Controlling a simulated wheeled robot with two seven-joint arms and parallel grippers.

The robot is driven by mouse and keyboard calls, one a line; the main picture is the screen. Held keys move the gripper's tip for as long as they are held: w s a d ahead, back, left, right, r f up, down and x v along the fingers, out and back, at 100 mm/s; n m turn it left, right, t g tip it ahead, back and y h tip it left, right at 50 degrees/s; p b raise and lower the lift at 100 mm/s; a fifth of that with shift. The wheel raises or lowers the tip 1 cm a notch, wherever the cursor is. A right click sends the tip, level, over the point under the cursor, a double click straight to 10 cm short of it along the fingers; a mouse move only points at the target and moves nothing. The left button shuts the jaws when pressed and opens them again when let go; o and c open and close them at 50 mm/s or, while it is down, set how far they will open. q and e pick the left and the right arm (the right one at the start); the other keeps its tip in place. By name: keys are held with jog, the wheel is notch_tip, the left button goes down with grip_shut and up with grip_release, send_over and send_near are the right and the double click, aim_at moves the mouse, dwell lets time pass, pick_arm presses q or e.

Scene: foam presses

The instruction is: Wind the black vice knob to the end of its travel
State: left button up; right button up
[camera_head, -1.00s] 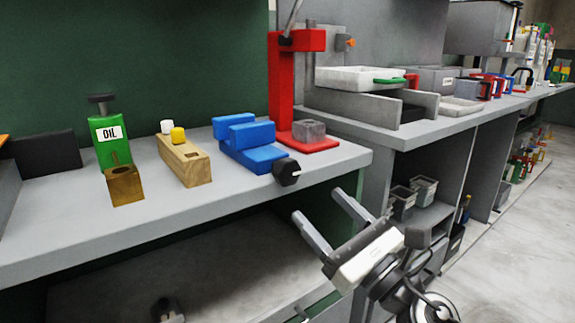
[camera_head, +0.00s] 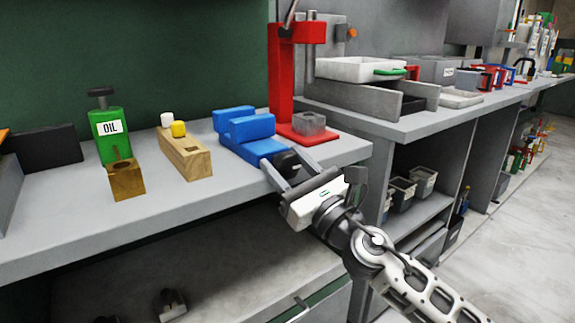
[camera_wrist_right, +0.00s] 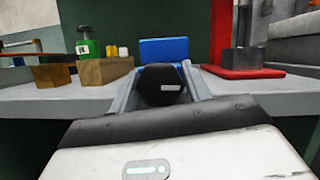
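The blue vice (camera_head: 250,138) stands on the bench near its front edge. Its black knob (camera_head: 288,160) faces the front of the bench and is partly hidden by my right gripper. In the right wrist view the black knob (camera_wrist_right: 162,85) sits between the two fingers, with a pale mark on its face, and the blue vice (camera_wrist_right: 164,50) is behind it. My right gripper (camera_head: 288,169) is open, one finger on each side of the knob. I cannot tell whether the fingers touch it. My left gripper is not in view.
A red press (camera_head: 283,75) with a grey block (camera_head: 309,123) stands right of the vice. The bench's front edge (camera_head: 150,220) runs below. A small dark object (camera_head: 170,303) lies lower down.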

jog(key=c, duration=0.5)
jog(key=shift+o, duration=0.2)
jog(key=m+t+h+p, duration=0.1)
jog(key=m, duration=0.1)
jog(key=shift+r+m, duration=0.1)
jog(key=shift+m, duration=0.3)
jog(key=shift+m+t+h+p, duration=0.3)
jog(key=shift+m+h+p, duration=0.3)
jog(key=shift+m, duration=0.4)
jog(key=shift+m+h, duration=0.3)
jog(key=shift+m, duration=0.6)
jog(key=o, duration=1)
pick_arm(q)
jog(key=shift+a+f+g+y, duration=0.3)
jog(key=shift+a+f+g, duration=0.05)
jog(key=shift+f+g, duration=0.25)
pick_arm(e)
jog(key=shift+d+f, duration=0.1)
jog(key=shift+f, duration=0.1)
